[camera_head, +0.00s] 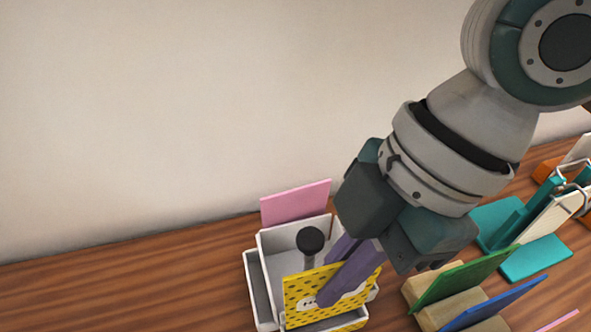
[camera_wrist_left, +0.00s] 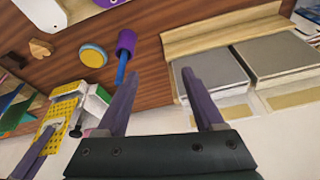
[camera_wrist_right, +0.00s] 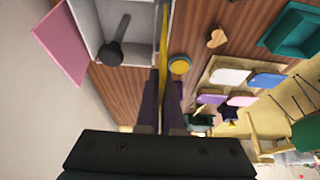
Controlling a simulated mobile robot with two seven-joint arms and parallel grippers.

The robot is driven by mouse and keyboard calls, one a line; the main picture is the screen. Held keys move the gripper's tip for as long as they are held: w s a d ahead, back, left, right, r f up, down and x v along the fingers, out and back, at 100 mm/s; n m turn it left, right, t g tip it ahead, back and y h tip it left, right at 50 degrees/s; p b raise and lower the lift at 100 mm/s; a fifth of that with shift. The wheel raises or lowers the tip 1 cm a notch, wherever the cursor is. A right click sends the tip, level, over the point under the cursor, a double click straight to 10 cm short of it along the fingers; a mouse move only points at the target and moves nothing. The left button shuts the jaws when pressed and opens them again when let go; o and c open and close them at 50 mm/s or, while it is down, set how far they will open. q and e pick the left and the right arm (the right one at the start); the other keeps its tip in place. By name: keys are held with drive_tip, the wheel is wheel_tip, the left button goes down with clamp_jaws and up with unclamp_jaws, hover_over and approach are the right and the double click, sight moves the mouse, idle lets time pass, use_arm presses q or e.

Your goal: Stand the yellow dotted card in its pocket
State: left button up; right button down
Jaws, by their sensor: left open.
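The yellow dotted card (camera_head: 300,299) has a pale label and stands nearly upright at the front of a white holder (camera_head: 262,292). My right gripper (camera_head: 328,294) is shut on the card. In the right wrist view the card (camera_wrist_right: 165,50) shows edge-on between the fingers (camera_wrist_right: 162,95). Its lower edge is behind a white rim; I cannot tell how deep it sits. Another yellow patch shows below that rim. The card also shows in the left wrist view (camera_wrist_left: 65,108). My left gripper (camera_wrist_left: 160,110) is open and empty, away from the holder.
A dark-knobbed stamp (camera_head: 310,243) stands in the holder, with a pink card (camera_head: 296,203) behind. To the right, a green card (camera_head: 465,277) and a blue card (camera_head: 500,303) stand in wooden blocks. Teal items (camera_head: 535,257) lie beyond. The wall is close behind.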

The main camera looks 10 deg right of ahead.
sight(326, 317)
wheel_tip(326, 317, down, 4)
drive_tip(key=shift+b, duration=0.4)
drive_tip(key=shift+f, duration=0.1)
drive_tip(key=shift+f, duration=0.1)
drive_tip(key=c, duration=1.1)
unclamp_jaws()
